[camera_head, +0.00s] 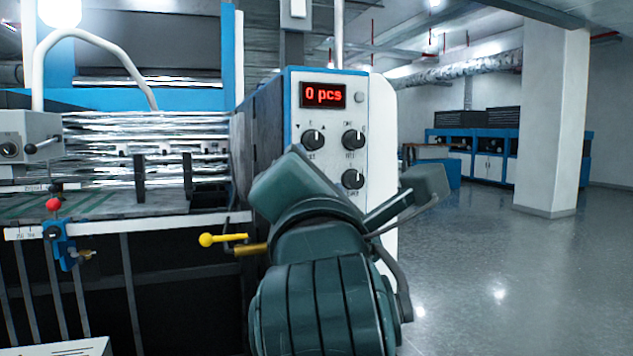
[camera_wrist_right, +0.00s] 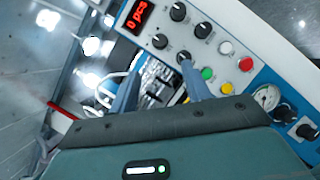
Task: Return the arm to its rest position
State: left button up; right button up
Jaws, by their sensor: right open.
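My right arm, dark green, rises in the middle of the head view in front of the machine's control panel (camera_head: 375,100). I cannot clearly make out its gripper tips there. In the right wrist view my right gripper (camera_wrist_right: 159,68) points at the same panel, with two blue-grey fingers spread apart and nothing held between them. The fingers overlap the panel's lower knobs and buttons in this view; I cannot tell whether they touch. My left gripper is not in view.
The panel has a red "0 pcs" display (camera_head: 323,95) and several black knobs. Its coloured buttons, including a red one (camera_wrist_right: 245,64), show in the wrist view. A yellow-knobbed lever (camera_head: 207,240) sits left of my arm. Clear floor (camera_head: 520,290) lies right, beyond it a white pillar (camera_head: 553,120).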

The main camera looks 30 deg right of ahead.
jog(key=w+a+f+y+p, duration=0.25)
jog(key=w+f+y, duration=0.25)
jog(key=w+f, duration=0.5)
jog(key=w+a+f+m+g+y+p, duration=0.1)
jog(key=a+f+y, duration=0.15)
jog(key=f, duration=0.55)
jog(key=w+a+f+m+g+y, duration=0.1)
jog(key=a+f+m+y, duration=0.15)
jog(key=f, duration=0.55)
jog(key=s+a+f+m+g+y+p, duration=0.1)
jog(key=s+f+m+g+y+p, duration=0.3)
jog(key=f, duration=1.2)
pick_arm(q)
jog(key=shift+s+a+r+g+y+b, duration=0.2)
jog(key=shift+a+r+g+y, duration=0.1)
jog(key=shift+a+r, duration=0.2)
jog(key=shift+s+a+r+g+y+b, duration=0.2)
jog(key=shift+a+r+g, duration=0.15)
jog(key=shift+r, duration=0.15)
pick_arm(e)
jog(key=s+f+m+g, duration=0.1)
jog(key=s+f+m, duration=0.8)
jog(key=s, duration=0.6)
notch_tip(320, 180, down, 3)
jog(key=shift+s+a+r+m, duration=0.15)
jog(key=shift+s+r+m, duration=0.05)
jog(key=shift+s+m, duration=0.15)
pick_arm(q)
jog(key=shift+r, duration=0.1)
